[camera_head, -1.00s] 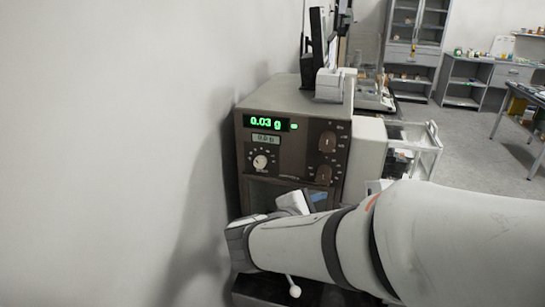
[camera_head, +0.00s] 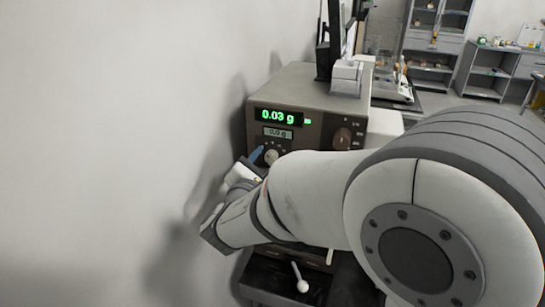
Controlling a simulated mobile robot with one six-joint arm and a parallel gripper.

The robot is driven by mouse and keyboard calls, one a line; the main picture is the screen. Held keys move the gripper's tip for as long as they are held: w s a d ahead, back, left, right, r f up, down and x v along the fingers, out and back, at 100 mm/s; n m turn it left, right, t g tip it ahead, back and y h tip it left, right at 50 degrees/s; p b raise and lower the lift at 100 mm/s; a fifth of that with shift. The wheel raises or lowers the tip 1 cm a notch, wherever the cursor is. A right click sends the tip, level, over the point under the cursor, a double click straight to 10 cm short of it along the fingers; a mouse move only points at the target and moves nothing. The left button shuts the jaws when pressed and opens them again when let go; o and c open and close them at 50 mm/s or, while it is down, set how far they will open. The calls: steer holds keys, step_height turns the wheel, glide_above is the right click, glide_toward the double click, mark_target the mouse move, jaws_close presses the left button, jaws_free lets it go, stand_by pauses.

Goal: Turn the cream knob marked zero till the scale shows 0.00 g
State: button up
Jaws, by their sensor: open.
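The brown scale (camera_head: 318,101) stands against the wall, and its green display (camera_head: 279,117) reads 0.03 g. A smaller grey display below it seems to read 0.0 g. The cream knob (camera_head: 271,157) sits on the front panel below the displays; its lower part is hidden by my arm and its marking is too small to read. My gripper (camera_head: 258,162) is open, just left of the knob, with a blue finger part beside it. Whether it touches the knob, I cannot tell. The other finger is mostly hidden.
The wall is close to the left of my wrist. A dark knob (camera_head: 342,138) is at the panel's right. A white-balled lever (camera_head: 302,286) stands out below my arm. A grey block and dark upright stand are on top of the scale.

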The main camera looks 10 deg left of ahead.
steer(key=shift+w, duration=0.1)
steer(key=shift+c, duration=0.5)
steer(key=c, duration=0.9)
steer(key=shift+n, duration=0.4)
steer(key=shift+n+p, duration=0.4)
steer(key=shift+n, duration=2)
steer(key=o, duration=1)
